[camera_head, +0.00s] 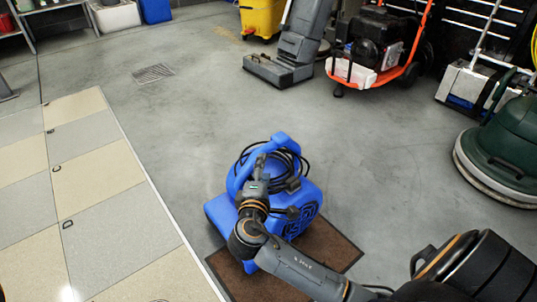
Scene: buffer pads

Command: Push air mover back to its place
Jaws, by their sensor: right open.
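The blue air mover (220,212) stands at the lower middle of the head view, with a raised blue handle and a black cord coiled around it. It is at least partly over a brown mat (338,250). My right arm comes in from the lower right and crosses in front of the air mover. My right gripper (261,164) is open at the air mover's handle and cord. I cannot tell whether it touches them. The arm hides part of the air mover's body. My left gripper is not in view.
Pale checkered floor panels (100,180) lie to the left. A green floor machine (505,150) stands at the right. A grey floor machine (300,45), an orange-framed machine (378,45) and a yellow bucket (262,17) stand at the back. The concrete floor between is clear.

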